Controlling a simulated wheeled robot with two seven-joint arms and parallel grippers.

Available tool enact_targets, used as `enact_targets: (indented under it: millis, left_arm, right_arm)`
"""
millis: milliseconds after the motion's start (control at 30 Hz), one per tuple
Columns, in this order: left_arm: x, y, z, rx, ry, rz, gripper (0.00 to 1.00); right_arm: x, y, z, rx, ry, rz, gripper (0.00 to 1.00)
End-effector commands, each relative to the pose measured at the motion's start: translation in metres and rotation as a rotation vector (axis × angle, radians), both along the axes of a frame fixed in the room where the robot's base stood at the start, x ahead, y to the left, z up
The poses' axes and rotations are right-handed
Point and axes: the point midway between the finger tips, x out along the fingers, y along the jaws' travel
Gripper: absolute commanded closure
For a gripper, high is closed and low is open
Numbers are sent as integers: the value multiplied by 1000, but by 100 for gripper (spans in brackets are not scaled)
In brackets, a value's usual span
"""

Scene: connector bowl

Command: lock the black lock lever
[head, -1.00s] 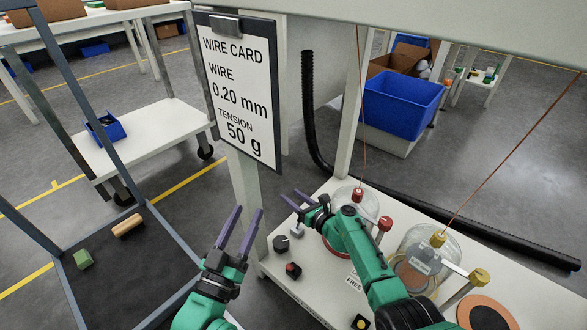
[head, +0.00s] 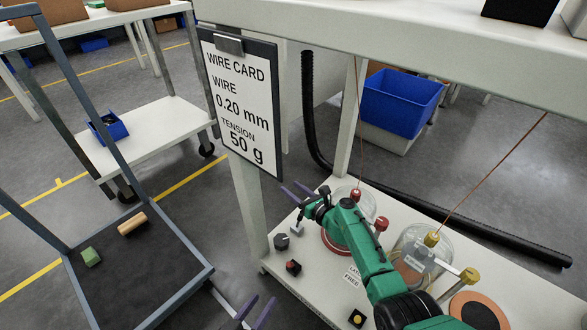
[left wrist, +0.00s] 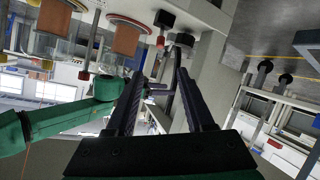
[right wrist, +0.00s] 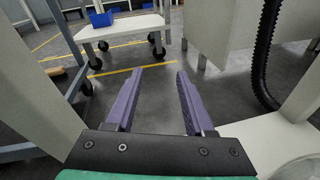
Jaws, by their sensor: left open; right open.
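My right gripper (head: 290,188) is open and empty above the far left corner of the white bench, beside the card post. In the right wrist view its purple fingers (right wrist: 158,75) stand apart with only floor beyond. My left gripper (head: 256,313) is open at the bottom edge of the head view, left of the bench, mostly cut off; its fingers also show in the left wrist view (left wrist: 160,78). A dark round knob (head: 281,242) sits on the bench left of a red-based spool. I cannot tell whether it is the black lock lever, and no lever position is readable.
A red-and-black switch (head: 293,267) and a yellow-topped button (head: 357,319) are on the bench. Clear jars with red and yellow fittings (head: 433,239) stand to the right, with thin wires rising. The wire card (head: 238,100) hangs in front. A dark framed cart (head: 135,265) stands left.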

Motion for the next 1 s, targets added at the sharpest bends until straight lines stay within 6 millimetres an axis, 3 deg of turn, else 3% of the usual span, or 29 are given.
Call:
enact_targets:
  millis: [33,167,433,900,1000]
  left_arm:
    - [4,0,35,9,-1,-9,47]
    - [4,2,69,40,37,-34,47]
    - [7,18,74,149,168,-73,47]
    - [7,19,73,158,178,-75,47]
    - [7,19,73,158,178,-75,47]
  right_arm:
    - [1,0,32,1,-4,1,47]
    - [1,0,66,1,-4,0,47]
    - [1,0,80,0,-2,0,47]
    - [1,0,79,0,-2,0,47]
    - [-8,-2,70,-68,-26,14,47]
